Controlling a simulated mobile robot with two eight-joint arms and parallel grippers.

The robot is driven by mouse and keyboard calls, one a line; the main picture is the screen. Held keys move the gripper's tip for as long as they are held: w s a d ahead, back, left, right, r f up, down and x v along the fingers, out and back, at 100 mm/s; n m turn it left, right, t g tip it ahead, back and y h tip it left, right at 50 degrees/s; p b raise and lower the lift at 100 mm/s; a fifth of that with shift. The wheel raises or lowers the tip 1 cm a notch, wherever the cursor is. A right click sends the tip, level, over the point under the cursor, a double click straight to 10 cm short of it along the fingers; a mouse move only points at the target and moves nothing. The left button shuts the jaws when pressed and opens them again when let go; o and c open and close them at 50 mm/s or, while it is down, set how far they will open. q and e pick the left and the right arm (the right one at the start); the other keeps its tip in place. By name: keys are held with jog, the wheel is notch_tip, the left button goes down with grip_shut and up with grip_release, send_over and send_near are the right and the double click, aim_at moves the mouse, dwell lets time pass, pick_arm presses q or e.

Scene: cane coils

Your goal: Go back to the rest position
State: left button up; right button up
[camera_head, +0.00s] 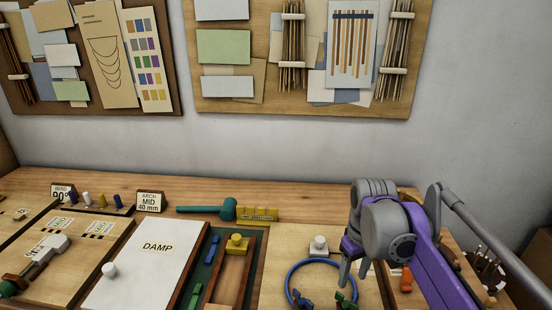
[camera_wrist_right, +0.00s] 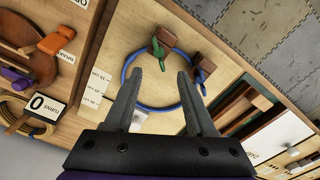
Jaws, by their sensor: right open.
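My right gripper (camera_head: 355,279) is open with nothing between its fingers. In the head view it hangs over the right edge of a blue cane ring (camera_head: 289,280) on a light wooden board (camera_head: 275,243). In the right wrist view the open fingers (camera_wrist_right: 162,78) point toward the ring (camera_wrist_right: 126,70), apart from each other. A green clip (camera_head: 346,300) and a blue clip (camera_head: 300,299) sit at the ring's near side, by brown blocks in the wrist view. My left gripper is not in view.
A white-grey knob (camera_head: 319,245) stands behind the ring. A tray with a yellow block (camera_head: 237,243) and a white DAMP panel (camera_head: 140,265) lie to the left. A green mallet (camera_head: 228,208) lies at the back. Orange items and a cane holder (camera_head: 487,271) are at right.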

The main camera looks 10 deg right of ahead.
jog(key=s+a+f+m+t, duration=0.1)
jog(key=s+a+f+t, duration=0.1)
jog(key=s+f, duration=0.5)
jog(key=s+a+f+m+t, duration=0.1)
jog(key=s+a+f+t, duration=0.2)
jog(key=s+f, duration=0.3)
jog(key=shift+s+a+f+m, duration=0.4)
jog(key=shift+s+a, duration=0.45)
jog(key=shift+s, duration=0.35)
